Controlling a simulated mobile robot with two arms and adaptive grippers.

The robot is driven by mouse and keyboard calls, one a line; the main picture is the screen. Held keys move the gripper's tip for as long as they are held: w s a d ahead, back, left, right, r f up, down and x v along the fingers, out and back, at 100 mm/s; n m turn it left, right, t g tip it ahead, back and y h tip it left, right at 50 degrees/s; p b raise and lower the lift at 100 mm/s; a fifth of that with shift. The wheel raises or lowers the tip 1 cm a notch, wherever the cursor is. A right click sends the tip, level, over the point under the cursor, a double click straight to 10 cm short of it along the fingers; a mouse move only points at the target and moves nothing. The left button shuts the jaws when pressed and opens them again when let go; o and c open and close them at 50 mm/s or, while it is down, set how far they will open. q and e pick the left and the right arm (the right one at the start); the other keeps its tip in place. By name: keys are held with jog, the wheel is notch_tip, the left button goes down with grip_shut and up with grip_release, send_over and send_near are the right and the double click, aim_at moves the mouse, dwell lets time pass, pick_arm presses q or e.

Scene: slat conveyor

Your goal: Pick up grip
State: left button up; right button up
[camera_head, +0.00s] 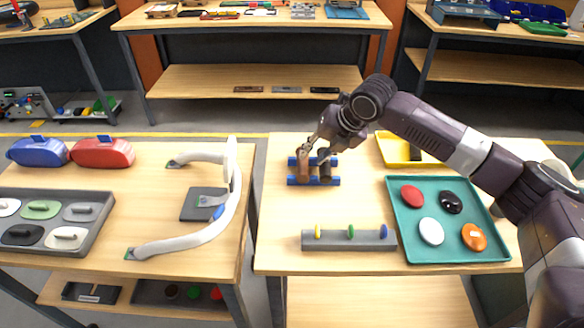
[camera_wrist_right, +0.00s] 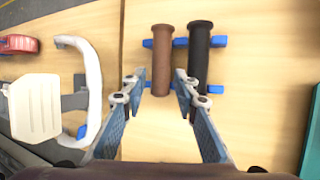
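A brown grip (camera_head: 303,171) and a black grip (camera_head: 325,168) lie side by side on a blue rack (camera_head: 333,181) on the right-hand table. In the right wrist view the brown grip (camera_wrist_right: 164,60) and the black grip (camera_wrist_right: 199,55) point away from me. My right gripper (camera_head: 313,148) is above the rack. In the right wrist view its fingers (camera_wrist_right: 160,92) are spread, with the near end of the brown grip between them in the picture. The right fingertip overlaps the near part of the black grip in view. Contact cannot be told. My left gripper is not in view.
A grey holder (camera_head: 350,245) with several coloured pegs stands in front of the rack. A teal tray (camera_head: 440,254) of oval parts and a yellow tray (camera_head: 392,152) are to the right. A white curved handlebar (camera_head: 226,215) stands on the left table, across a gap.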

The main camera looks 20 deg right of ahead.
aim_at(305, 164)
jog(key=shift+s+p+x, duration=0.25)
jog(key=shift+p+x, duration=0.55)
jog(key=shift+x, duration=0.45)
jog(key=x, duration=0.3)
jog(key=shift+w+p, duration=0.1)
jog(key=shift+p, duration=0.25)
jog(key=shift+w+f, duration=0.2)
jog(key=shift+f, duration=0.35)
jog(key=c, duration=0.7)
grip_shut()
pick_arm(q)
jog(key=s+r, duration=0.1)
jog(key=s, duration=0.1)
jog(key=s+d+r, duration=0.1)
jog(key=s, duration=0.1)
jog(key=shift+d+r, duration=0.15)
pick_arm(e)
jog(key=shift+r, duration=0.1)
